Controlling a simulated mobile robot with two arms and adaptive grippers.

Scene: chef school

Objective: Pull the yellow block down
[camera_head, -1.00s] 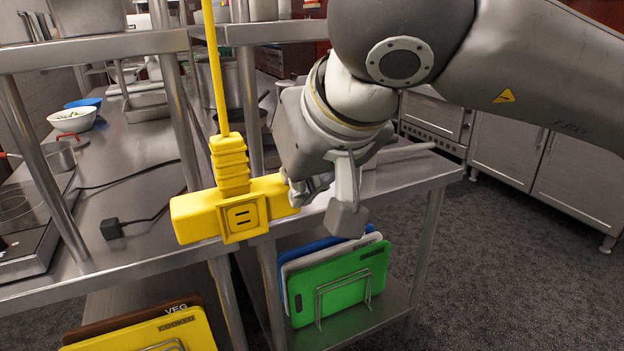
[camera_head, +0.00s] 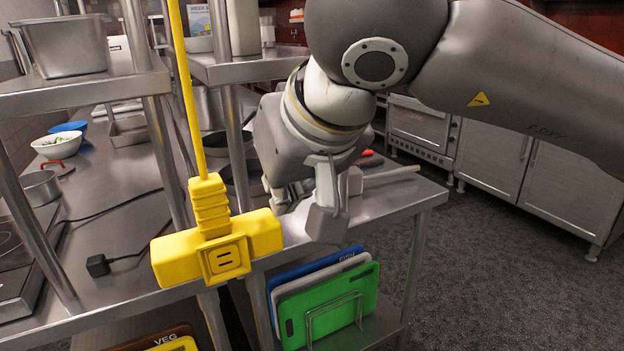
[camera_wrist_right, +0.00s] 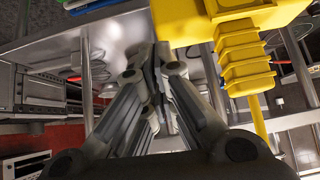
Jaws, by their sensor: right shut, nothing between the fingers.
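The yellow block (camera_head: 262,232) hangs at the lower end of a yellow cord (camera_head: 190,90), in front of the steel counter edge. It has a ribbed neck and a square socket on its front. In the right wrist view the yellow block (camera_wrist_right: 215,15) is at the top right. My right gripper (camera_head: 283,200) is just right of and behind the block's right end, over the counter. In the right wrist view its fingers (camera_wrist_right: 158,60) are together with nothing between them, and the block is beside them. My left gripper is not in view.
A steel counter (camera_head: 120,220) with posts and upper shelves runs along the left. Green, white and blue cutting boards (camera_head: 330,305) stand in a rack on the lower shelf. A white bowl (camera_head: 57,147) sits farther back. Open floor (camera_head: 480,270) lies to the right.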

